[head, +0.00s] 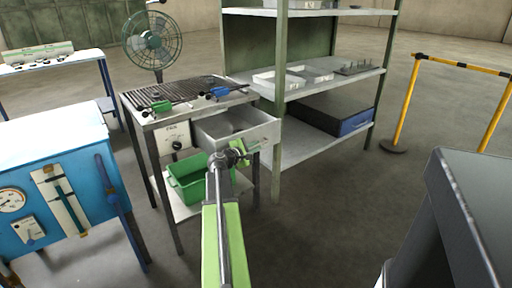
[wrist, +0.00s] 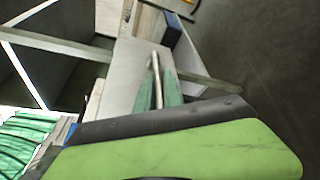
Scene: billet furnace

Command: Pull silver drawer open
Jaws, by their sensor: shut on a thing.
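The silver drawer (head: 262,134) sits under the grill-topped table and stands part way out, with its inside showing from above. My gripper (head: 240,152) is at the drawer's front, shut on its handle. In the wrist view the drawer front (wrist: 126,76) is a pale panel, and the metal bar handle (wrist: 157,78) runs down to my green and dark gripper (wrist: 165,112). The handle's lower end and the exact grip are hidden by the gripper.
A green bin (head: 188,183) stands on the table's lower shelf, just below the drawer. A green metal shelf unit (head: 330,85) is close on the right. A blue cabinet (head: 60,190) stands on the left. Open floor (head: 340,215) lies at the front right.

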